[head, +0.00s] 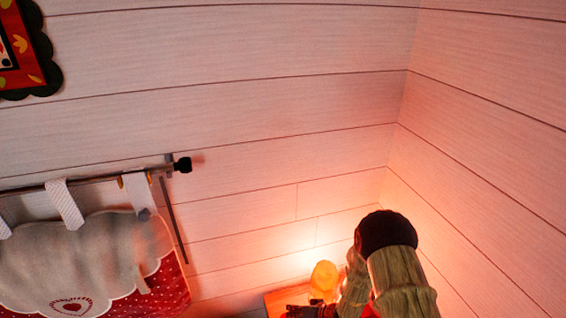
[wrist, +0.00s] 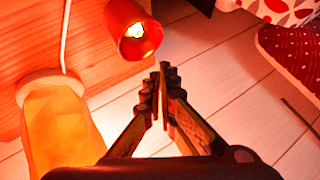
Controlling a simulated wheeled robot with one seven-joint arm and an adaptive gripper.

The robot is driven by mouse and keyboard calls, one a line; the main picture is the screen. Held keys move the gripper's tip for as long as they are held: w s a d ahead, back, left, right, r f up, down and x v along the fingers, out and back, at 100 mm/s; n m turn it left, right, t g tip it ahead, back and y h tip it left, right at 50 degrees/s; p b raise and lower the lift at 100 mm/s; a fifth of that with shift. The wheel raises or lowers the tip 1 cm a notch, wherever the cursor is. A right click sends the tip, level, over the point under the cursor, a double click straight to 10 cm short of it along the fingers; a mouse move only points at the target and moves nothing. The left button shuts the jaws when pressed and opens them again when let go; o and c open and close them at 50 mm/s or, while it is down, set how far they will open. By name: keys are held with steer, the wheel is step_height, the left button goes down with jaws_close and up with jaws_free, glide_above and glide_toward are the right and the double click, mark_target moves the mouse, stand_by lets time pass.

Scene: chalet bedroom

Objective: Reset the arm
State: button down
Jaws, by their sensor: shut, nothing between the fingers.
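My gripper (wrist: 161,78) points up the middle of the wrist view. Its two dark, ridged fingers meet at the tips, and nothing is between them. In the head view my arm (head: 400,280) rises from the bottom edge, right of the middle. Its lower part is cut off by the frame.
A glowing yellow-orange vessel (wrist: 62,125) stands left of my gripper, near an orange-lit wooden surface (wrist: 35,45). A red and white curtain (head: 70,265) hangs from a rod (head: 90,180) at left. Pale plank walls (head: 250,100) meet in a corner. A framed picture (head: 25,50) hangs upper left.

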steer(key=s+d+f+h, duration=0.1)
steer(key=s+d, duration=0.1)
steer(key=s+d+f+g+h, duration=0.1)
steer(key=d+f, duration=0.1)
steer(key=d, duration=0.1)
steer(key=s+d+f+n+g+h, duration=0.1)
steer(key=s+d+f+h, duration=0.1)
steer(key=d, duration=0.1)
steer(key=shift+s+f, duration=0.2)
steer(key=shift+s, duration=0.1)
steer(key=s+d+r+g+h, duration=0.2)
steer(key=s+d+r, duration=0.25)
steer(key=r, duration=0.45)
steer(key=s+d+r+g+h, duration=0.1)
steer(key=s+d+r+h, duration=0.2)
steer(key=d+r, duration=0.5)
steer(key=s+a+r+t, duration=0.1)
steer(key=s+r, duration=0.4)
steer(key=r, duration=0.7)
steer(key=s+a+r+m+t+y, duration=0.1)
steer(key=s+r, duration=0.4)
steer(key=r, duration=0.7)
steer(key=s+a+r+m+t, duration=0.1)
steer(key=s+a+r+t, duration=0.2)
steer(key=r, duration=0.8)
steer(key=shift+s+a+r+y, duration=0.35)
steer(key=shift+s+r+y, duration=0.05)
steer(key=shift+s, duration=0.8)
